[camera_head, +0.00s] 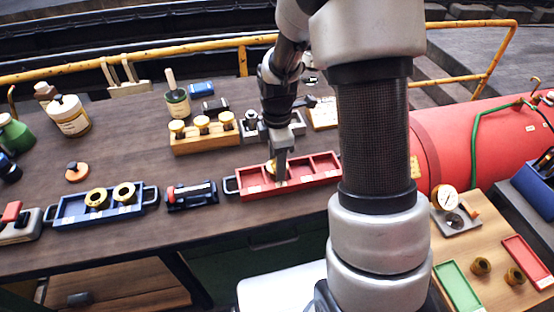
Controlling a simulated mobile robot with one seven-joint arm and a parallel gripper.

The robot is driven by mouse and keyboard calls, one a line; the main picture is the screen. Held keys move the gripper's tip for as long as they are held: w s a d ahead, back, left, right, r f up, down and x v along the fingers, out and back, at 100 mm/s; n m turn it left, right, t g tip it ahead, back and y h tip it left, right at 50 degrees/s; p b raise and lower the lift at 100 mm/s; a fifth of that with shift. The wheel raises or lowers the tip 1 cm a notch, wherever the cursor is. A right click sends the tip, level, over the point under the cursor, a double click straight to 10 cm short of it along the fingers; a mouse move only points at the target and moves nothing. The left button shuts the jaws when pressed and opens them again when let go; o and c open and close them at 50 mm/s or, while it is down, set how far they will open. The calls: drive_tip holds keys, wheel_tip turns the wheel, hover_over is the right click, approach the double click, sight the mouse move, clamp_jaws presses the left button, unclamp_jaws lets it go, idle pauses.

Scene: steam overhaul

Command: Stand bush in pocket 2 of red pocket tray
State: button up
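The red pocket tray (300,184) lies near the front edge of the bench, with pockets in a row and dark handles. My gripper (281,178) points down over its left-middle part, with its fingertips low at the tray. A small brass-coloured bush (270,167) shows just left of the fingers, at the tray's left part. The gripper partly hides it. I cannot tell whether the fingers hold it, or whether it rests on the pocket floor. Two brass bushes (124,192) stand in the blue tray (73,217) at left.
A wooden block with several brass-topped pieces (205,143) stands behind the red tray. A dark red-and-black tool (191,195) lies between the trays. My arm hides the bench's right end. A side table (456,250) at right holds a gauge, small trays and two brass pieces.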

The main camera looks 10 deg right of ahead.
drive_tip(key=shift+f, duration=0.45)
idle(0.3)
drive_tip(key=o, duration=1.5)
drive_tip(key=shift+c, duration=0.2)
wheel_tip(320, 180, up, 8)
drive_tip(key=p, duration=0.5)
drive_tip(key=shift+r, duration=0.1)
